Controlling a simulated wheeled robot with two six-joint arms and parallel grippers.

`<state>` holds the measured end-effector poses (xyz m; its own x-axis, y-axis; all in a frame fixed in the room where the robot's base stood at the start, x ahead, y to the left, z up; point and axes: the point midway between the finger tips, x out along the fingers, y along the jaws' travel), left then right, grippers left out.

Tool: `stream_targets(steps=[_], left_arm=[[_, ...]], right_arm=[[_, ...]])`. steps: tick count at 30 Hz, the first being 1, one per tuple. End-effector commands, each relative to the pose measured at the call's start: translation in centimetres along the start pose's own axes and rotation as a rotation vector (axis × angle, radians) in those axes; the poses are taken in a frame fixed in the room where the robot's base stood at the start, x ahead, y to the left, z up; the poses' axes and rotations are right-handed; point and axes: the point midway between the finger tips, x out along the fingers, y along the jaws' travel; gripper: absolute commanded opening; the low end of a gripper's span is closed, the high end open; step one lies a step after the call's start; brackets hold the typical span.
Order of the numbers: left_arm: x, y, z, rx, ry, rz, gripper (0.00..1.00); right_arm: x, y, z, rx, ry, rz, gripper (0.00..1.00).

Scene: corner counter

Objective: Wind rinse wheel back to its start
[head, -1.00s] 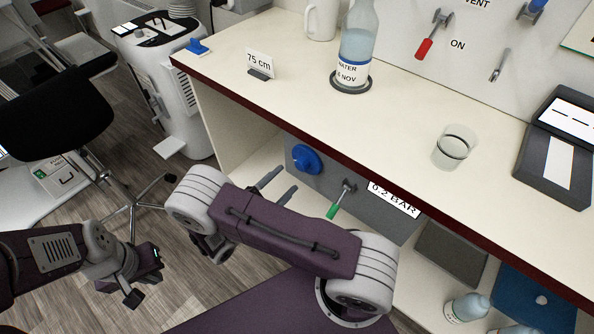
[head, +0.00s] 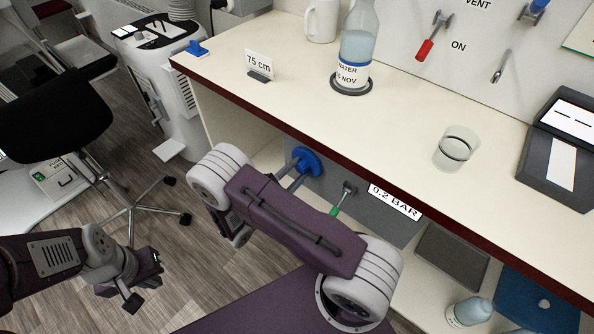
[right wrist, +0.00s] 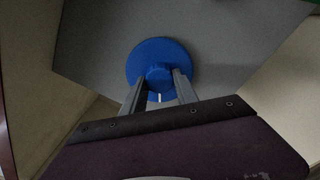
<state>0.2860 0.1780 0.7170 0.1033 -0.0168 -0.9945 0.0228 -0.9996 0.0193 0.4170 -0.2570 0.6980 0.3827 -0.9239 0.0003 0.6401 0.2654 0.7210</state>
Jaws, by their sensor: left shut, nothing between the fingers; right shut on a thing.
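The blue wheel (head: 308,162) is on the grey panel (head: 328,188) below the counter edge. In the right wrist view the wheel (right wrist: 160,62) is a round disc with a central hub, and a short white mark shows between the fingers. My right gripper (head: 296,172) has its fingers on either side of the hub, shut on it; the fingers also show in the right wrist view (right wrist: 160,84). My left gripper (head: 146,284) is shut and empty at the lower left, over the floor, away from the panel.
A green-handled lever (head: 342,199) and a "0.2 BAR" label (head: 395,202) are right of the wheel. On the counter (head: 400,120) stand a water bottle (head: 357,50), a glass (head: 455,148) and a "75 cm" sign (head: 259,64). A chair (head: 50,125) stands at left.

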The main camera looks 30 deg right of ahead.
Motion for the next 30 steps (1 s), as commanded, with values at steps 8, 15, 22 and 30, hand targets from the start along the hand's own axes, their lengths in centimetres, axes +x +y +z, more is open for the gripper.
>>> stream_targets(steps=[8,15,22,30], left_arm=[[-0.8,0.0,-0.1,0.0,0.0,0.0,0.0],[-2.1,0.0,-0.2,0.0,0.0,0.0,0.0],[-3.3,0.1,-0.3,0.0,0.0,0.0,0.0],[-4.5,0.1,-0.5,0.0,0.0,0.0,0.0]], right_arm=[[0.0,0.1,0.1,-0.084,0.0,-0.001,0.0],[0.0,0.1,0.2,-0.274,0.001,-0.001,0.0],[0.0,0.0,0.2,-0.493,0.001,-0.002,0.0],[0.0,-0.1,0.2,-0.75,0.002,-0.001,0.0]])
